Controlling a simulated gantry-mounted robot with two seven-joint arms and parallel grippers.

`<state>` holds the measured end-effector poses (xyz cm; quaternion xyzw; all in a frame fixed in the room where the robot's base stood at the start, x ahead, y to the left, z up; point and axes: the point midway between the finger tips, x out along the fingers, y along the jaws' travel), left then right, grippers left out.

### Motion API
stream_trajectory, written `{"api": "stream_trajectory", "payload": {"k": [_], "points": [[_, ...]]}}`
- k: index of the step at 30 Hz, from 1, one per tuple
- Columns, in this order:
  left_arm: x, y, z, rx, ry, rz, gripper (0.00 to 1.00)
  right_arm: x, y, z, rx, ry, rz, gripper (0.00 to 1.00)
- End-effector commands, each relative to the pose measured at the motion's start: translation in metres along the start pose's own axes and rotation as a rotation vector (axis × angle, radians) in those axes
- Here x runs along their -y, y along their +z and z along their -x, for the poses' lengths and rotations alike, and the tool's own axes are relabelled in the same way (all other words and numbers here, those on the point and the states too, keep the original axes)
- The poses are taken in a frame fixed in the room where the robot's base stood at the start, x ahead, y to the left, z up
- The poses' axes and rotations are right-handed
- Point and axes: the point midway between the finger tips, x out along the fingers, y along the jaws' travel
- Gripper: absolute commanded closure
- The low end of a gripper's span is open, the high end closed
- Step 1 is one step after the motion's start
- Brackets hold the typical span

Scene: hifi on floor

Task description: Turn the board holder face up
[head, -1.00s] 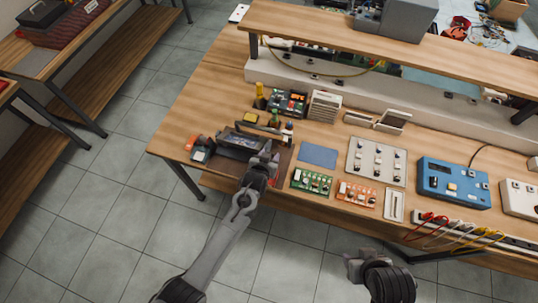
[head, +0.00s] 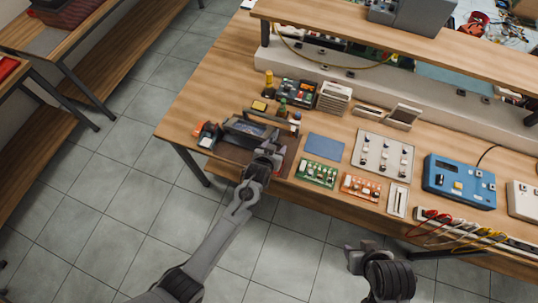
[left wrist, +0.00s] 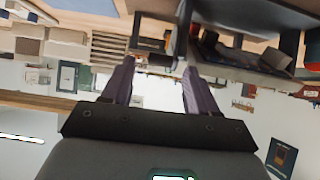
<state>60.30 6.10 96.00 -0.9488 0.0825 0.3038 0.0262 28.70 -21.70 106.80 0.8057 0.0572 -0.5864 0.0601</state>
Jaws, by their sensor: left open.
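A dark, frame-like object that looks like the board holder (head: 243,128) lies on a dark mat at the left end of the workbench. I cannot tell which face is up. My left gripper (head: 270,146) is over the mat, close to the holder's right side, and partly hides it. In the left wrist view a dark frame, likely the same holder, shows at the upper right (left wrist: 247,57). The left fingers (left wrist: 158,78) are spread apart with nothing held between them. My right gripper (head: 358,260) hangs in front of the bench, away from the holder; its fingers are unclear.
A blue pad (head: 325,146), a green board (head: 316,174) and an orange board (head: 361,187) lie right of the mat. Small bottles (head: 282,107) and a dark circuit box (head: 297,93) stand behind. A raised shelf (head: 400,48) runs along the back.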

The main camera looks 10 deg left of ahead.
Motion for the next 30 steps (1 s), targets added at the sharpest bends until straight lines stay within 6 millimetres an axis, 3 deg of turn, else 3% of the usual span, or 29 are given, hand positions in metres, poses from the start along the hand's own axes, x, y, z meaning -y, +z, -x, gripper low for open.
{"api": "stream_trajectory", "payload": {"k": [9,15,30], "points": [[0.0,0.0,0.051,0.0,0.001,0.0,0.41,0.0,-0.002,0.005,-0.001,0.0,0.0,0.57],[0.0,0.0,0.074,0.0,0.0,-0.002,0.41,-0.001,-0.002,0.006,0.0,0.002,0.003,0.57],[0.0,0.0,0.085,0.0,0.001,-0.001,0.41,-0.002,-0.002,0.006,0.0,0.006,0.008,0.59]]}}
